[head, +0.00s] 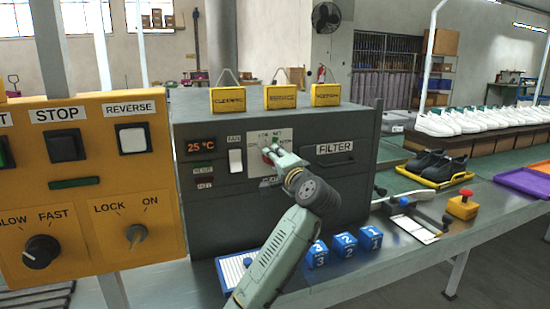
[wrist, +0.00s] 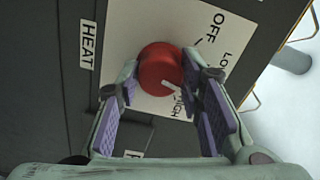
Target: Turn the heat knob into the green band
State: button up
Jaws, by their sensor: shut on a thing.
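The red round heat knob (wrist: 160,68) sits on a white dial plate (wrist: 124,30) marked OFF, LOW and HIGH. Its white pointer is on the side toward the HIGH label. My gripper (wrist: 160,76) is shut on the knob, with one purple-padded finger on each side. In the head view my gripper (head: 271,156) is at the front of the dark grey oven box (head: 230,190) and covers most of the knob. No green band shows clearly in the wrist view. The display (head: 201,145) reads 25 °C.
A FAN switch (head: 236,161) is left of the dial, and a FILTER drawer (head: 328,155) is to its right. Blue numbered blocks (head: 344,244) stand on the bench below. A yellow control panel (head: 75,190) stands at the left. Yellow tags (head: 280,97) stand on top.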

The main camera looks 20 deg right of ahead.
jog(key=shift+m, duration=0.6)
jog(key=o, duration=1.2)
jog(key=s, duration=1.2)
jog(key=shift+d, duration=0.2)
